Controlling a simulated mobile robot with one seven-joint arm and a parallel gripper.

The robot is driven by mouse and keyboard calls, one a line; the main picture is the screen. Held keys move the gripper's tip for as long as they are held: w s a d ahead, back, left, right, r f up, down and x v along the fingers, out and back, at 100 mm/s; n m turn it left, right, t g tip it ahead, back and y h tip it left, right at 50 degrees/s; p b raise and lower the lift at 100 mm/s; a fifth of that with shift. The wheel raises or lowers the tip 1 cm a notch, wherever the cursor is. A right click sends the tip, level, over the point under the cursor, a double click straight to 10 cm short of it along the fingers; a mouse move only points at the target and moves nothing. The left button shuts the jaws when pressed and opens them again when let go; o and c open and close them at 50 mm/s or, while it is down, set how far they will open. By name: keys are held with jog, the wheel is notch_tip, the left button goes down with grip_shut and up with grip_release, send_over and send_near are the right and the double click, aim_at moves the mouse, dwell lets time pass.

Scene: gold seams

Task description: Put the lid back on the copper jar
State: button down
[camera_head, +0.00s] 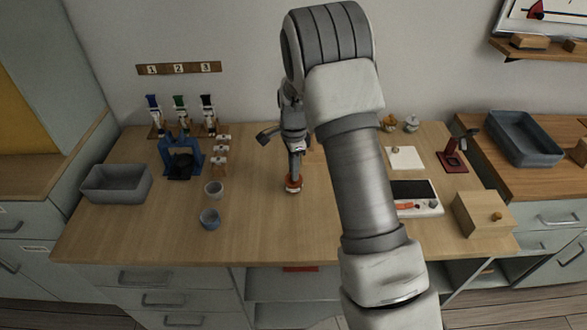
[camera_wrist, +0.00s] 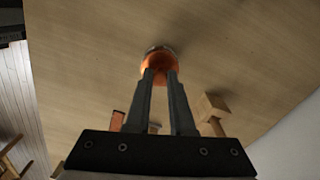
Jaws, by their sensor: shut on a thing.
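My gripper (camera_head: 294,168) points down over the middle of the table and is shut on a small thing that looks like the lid. A round copper-orange jar (camera_head: 293,186) is directly below the fingers, toward the table's middle. In the wrist view, the fingertips (camera_wrist: 160,76) meet at the near side of the round copper-orange shape (camera_wrist: 160,62), which has a greyish rim on its far side. The fingers hide part of it. I cannot tell lid from jar clearly, nor whether the lid is seated.
Two small lidded jars (camera_head: 390,122) (camera_head: 411,123) stand at the back right. A white mat (camera_head: 410,162), a device (camera_head: 420,208) and a wooden box (camera_head: 483,214) are right of my arm. Two cups (camera_head: 214,188) (camera_head: 209,220) and a grey bin (camera_head: 116,190) are left. The front middle is clear.

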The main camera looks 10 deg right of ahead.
dwell(0.4)
jog(key=shift+c, duration=1.1)
grip_release()
jog(key=shift+r, duration=0.1)
jog(key=shift+r+p, duration=2.4)
jog(key=shift+r, duration=1)
grip_shut()
jog(key=shift+f, duration=0.15)
